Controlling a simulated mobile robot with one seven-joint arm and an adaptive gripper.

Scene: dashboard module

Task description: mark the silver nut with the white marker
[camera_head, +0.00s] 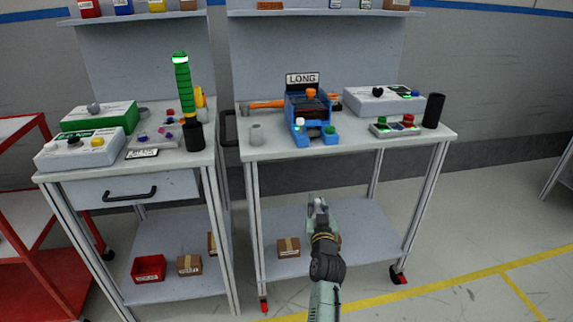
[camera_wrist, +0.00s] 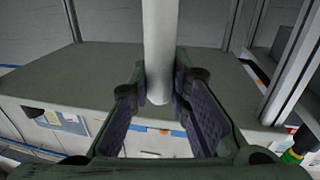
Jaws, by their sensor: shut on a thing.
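My gripper (camera_head: 317,203) is in front of the right bench, below its top, in the head view. In the wrist view its fingertips (camera_wrist: 161,88) are closed around a plain white cylinder, which I take to be the white marker (camera_wrist: 160,40). The marker runs up out of the picture, and its rounded end shows between the finger pads. The marker is hard to make out in the head view. I cannot pick out the silver nut with certainty. A small grey cylindrical piece (camera_head: 256,135) stands at the left front of the right bench top.
The right bench top (camera_head: 350,143) holds a blue device (camera_head: 309,115) by a LONG sign, an orange-handled hammer (camera_head: 262,104), a white box (camera_head: 383,101), a small button panel (camera_head: 393,126) and a black cylinder (camera_head: 433,110). The left bench is crowded with boxes and a green-banded tower (camera_head: 184,85).

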